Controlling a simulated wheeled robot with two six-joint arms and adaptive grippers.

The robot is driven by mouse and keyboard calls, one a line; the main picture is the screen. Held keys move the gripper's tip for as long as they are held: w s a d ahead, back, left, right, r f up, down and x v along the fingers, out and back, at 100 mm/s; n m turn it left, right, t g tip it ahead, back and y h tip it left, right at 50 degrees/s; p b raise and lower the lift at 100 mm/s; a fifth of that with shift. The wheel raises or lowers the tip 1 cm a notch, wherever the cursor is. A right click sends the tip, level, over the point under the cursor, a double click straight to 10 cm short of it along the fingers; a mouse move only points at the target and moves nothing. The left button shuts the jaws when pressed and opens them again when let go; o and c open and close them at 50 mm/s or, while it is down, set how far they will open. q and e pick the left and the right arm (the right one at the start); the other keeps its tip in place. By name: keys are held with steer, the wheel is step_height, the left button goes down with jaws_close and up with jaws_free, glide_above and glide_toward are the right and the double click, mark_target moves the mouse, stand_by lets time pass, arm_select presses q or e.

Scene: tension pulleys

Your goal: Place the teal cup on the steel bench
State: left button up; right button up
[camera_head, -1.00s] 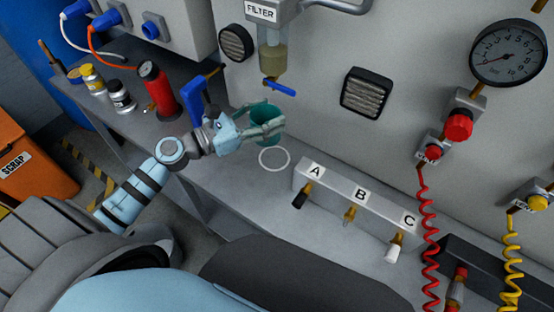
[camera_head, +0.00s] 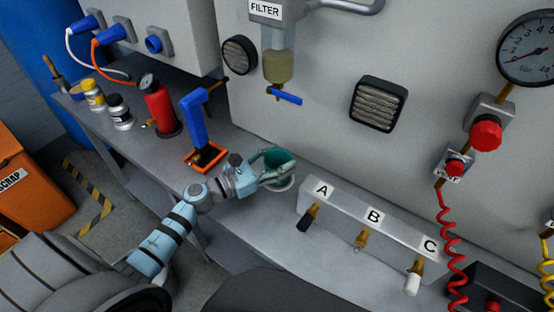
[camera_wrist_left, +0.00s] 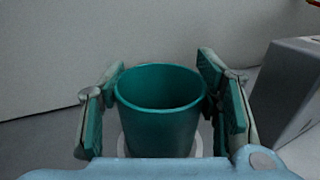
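The teal cup (camera_head: 277,160) is upright on or just above the steel bench (camera_head: 250,222), over a pale ring mark (camera_head: 283,186). In the left wrist view the cup (camera_wrist_left: 158,110) is empty, with its open mouth facing up. My left gripper (camera_head: 276,172) has one finger on each side of the cup, and the pads (camera_wrist_left: 163,95) appear to press on its sides. Whether the cup's base touches the bench is hidden. My right gripper is in no view.
A block with ports A, B and C (camera_head: 365,228) stands right of the cup. A blue-handled tool (camera_head: 196,122), a red cylinder (camera_head: 159,108) and small bottles (camera_head: 119,112) stand to the left. The filter bowl (camera_head: 278,66) with its blue valve hangs above.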

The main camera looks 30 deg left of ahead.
arm_select(q)
steer(key=o, duration=0.4)
steer(key=shift+o, duration=0.2)
steer(key=shift+r+p, duration=0.25)
steer(key=shift+p, duration=0.05)
steer(key=b+v, duration=0.1)
steer(key=v, duration=0.3)
steer(key=b+v, duration=0.1)
steer(key=v, duration=0.4)
steer(key=shift+s+f, duration=0.15)
steer(key=shift+f, duration=0.1)
steer(key=s+p, duration=0.1)
steer(key=s+a+r+p, duration=0.1)
steer(key=p, duration=0.1)
steer(key=shift+a+p, duration=0.15)
steer(key=shift+p, duration=0.15)
steer(key=shift+s+a+f, duration=0.1)
steer(key=shift+s, duration=0.05)
steer(key=shift+f, duration=0.15)
